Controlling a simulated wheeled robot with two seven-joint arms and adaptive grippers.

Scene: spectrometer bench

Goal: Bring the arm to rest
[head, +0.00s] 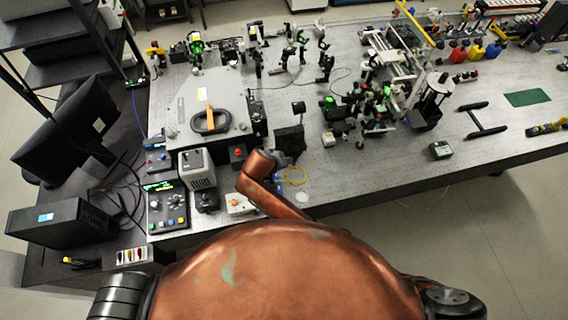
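One copper-coloured arm of mine (270,190) comes out from behind my rounded copper body and reaches over the front edge of the grey optical bench (350,170). It runs up and left, then bends back to the right, so I take it as my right arm. Its dark end, seemingly my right gripper (283,157), is small and partly covered by the copper link. I cannot tell whether its fingers are open or shut, or whether it touches anything. My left gripper is not in view.
Optics (360,110) stand further back.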

